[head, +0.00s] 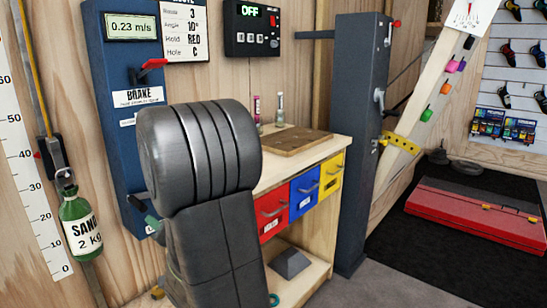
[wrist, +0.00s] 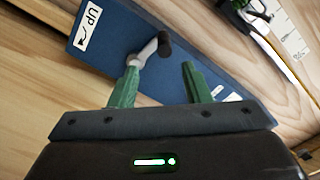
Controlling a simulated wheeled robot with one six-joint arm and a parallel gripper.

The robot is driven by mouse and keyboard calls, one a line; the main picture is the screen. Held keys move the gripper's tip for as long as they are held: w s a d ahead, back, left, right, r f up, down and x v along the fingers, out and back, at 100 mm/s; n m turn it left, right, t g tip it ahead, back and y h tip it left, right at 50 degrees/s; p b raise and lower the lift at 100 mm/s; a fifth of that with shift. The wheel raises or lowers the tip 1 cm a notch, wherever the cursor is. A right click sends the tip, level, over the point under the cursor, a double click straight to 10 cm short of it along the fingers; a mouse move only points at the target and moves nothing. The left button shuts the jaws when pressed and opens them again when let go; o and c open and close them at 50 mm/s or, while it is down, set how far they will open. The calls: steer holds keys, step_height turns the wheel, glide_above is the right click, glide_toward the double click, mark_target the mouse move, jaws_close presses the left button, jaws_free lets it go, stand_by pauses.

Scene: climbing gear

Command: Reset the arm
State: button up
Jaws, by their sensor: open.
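My gripper (wrist: 160,66) is open in the wrist view, its two green fingers apart with nothing held between them. A grey lever with a dark knob (wrist: 163,46) on the blue panel (wrist: 105,55) shows just past the fingertips. The lever's near end overlaps the left fingertip in the picture; I cannot tell whether they touch. An "UP" label is on the panel at the left. In the head view my grey arm stands in front of the blue panel (head: 103,80) and hides most of the gripper. A bit of green finger shows by the panel's lower end.
The panel carries a red brake lever (head: 148,68) and a speed display (head: 131,26). A green sand bottle (head: 80,222) hangs at the left. A workbench (head: 318,153) with coloured drawers and a dark post (head: 358,130) stand right of my arm. A red case (head: 470,222) lies on the floor mat.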

steer(key=x, duration=0.6)
steer(key=shift+b, duration=0.3)
steer(key=shift+d, duration=0.1)
